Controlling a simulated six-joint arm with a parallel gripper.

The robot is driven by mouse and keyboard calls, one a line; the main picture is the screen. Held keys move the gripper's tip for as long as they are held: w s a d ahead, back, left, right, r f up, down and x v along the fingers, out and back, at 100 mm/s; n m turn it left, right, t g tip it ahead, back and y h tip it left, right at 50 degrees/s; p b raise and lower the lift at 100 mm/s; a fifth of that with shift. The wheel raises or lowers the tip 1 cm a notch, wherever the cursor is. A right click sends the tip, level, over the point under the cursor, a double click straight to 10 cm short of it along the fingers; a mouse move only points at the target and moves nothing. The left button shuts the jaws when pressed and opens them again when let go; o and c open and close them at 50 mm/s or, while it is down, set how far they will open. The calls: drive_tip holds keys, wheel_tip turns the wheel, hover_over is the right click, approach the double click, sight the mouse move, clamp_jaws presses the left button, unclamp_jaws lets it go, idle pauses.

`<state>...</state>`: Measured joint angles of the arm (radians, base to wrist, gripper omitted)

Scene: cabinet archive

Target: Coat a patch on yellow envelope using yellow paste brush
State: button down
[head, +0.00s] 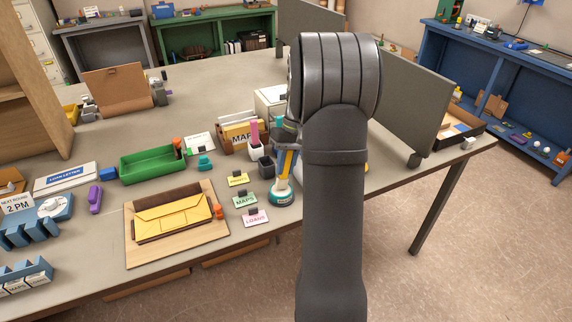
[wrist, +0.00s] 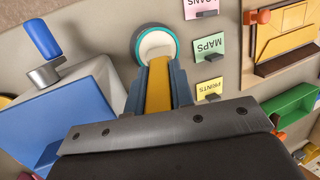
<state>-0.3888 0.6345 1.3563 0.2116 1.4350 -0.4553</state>
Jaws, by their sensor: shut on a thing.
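The yellow envelope (head: 172,216) lies with its flap side up in a brown holder on a light wooden board (head: 135,256), left of centre in the head view. It shows in part at the upper right of the wrist view (wrist: 288,42). My gripper (head: 284,146) is shut on the yellow paste brush (wrist: 158,88). The brush points down at the teal-rimmed paste jar (head: 284,200), right of the envelope. In the wrist view, the brush's far end overlaps the jar's pale opening (wrist: 156,42). I cannot tell how deep its tip is.
Label cards (head: 245,200) stand between jar and board. An orange-topped piece (head: 219,211) is at the board's right edge. A green tray (head: 158,163) lies behind the board, and a maps box (head: 240,134) behind the jar. A blue box (wrist: 80,118) stands beside my gripper in the wrist view.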

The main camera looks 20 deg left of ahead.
drive_tip(key=shift+r, duration=3.45)
drive_tip(key=shift+d, duration=0.1)
